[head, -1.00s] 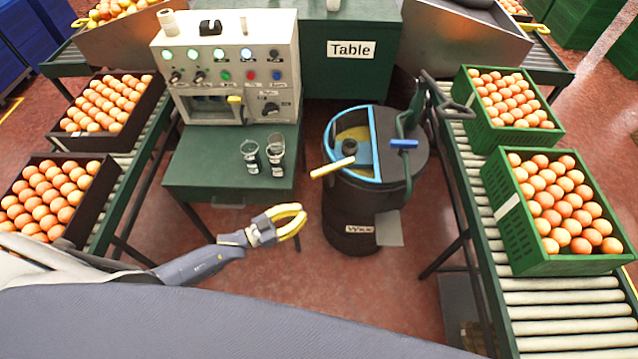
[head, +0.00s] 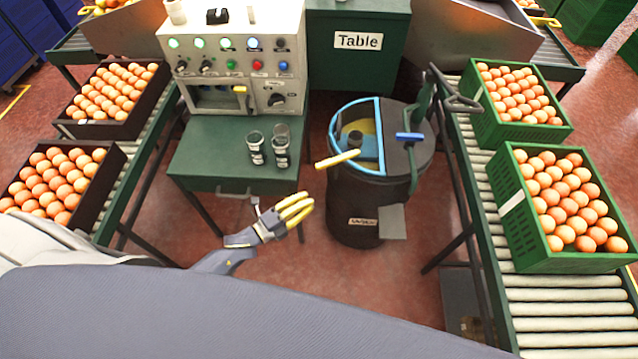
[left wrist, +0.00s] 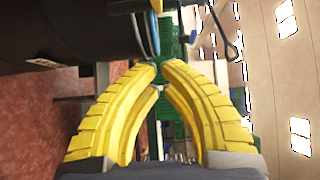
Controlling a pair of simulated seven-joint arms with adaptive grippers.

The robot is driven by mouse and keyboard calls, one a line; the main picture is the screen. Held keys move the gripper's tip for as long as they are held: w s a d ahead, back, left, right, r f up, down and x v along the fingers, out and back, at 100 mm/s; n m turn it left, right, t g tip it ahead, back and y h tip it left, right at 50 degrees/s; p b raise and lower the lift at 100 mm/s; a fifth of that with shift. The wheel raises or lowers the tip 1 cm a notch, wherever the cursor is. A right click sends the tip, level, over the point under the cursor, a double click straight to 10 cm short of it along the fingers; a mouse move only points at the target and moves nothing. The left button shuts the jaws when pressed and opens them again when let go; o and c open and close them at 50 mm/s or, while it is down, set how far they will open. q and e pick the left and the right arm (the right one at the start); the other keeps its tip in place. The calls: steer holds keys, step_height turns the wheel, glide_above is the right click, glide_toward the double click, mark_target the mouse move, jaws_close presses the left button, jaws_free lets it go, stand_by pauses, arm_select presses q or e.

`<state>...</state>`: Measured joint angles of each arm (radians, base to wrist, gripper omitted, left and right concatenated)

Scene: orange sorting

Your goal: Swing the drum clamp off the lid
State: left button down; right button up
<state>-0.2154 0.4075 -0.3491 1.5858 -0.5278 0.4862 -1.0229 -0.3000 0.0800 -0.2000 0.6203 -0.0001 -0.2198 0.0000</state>
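The black drum (head: 350,205) stands right of the table, its lid (head: 403,155) on top with a blue-rimmed opening at the left. A yellow-handled lever (head: 337,159) reaches from a dark knob over the near left rim. A dark green bent bar with a blue grip (head: 410,136) stands over the lid's right side. I cannot tell for sure which of these is the clamp. My left gripper (head: 308,203) is empty, left of the drum and apart from it. In the left wrist view its yellow fingertips (left wrist: 159,67) meet or nearly meet. My right gripper is out of view.
A green table (head: 215,160) with a control box (head: 240,75) and two small glasses (head: 268,148) stands left of the drum. A roller conveyor (head: 555,310) with green crates (head: 512,210) of oranges runs at the right. Dark crates (head: 98,205) stand at the left. Floor before the drum is clear.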

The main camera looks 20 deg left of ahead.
mark_target(338, 159)
arm_select(q)
steer(key=w+d, duration=0.3)
steer(key=w, duration=0.8)
steer(key=shift+a, duration=0.15)
stand_by(0.4)
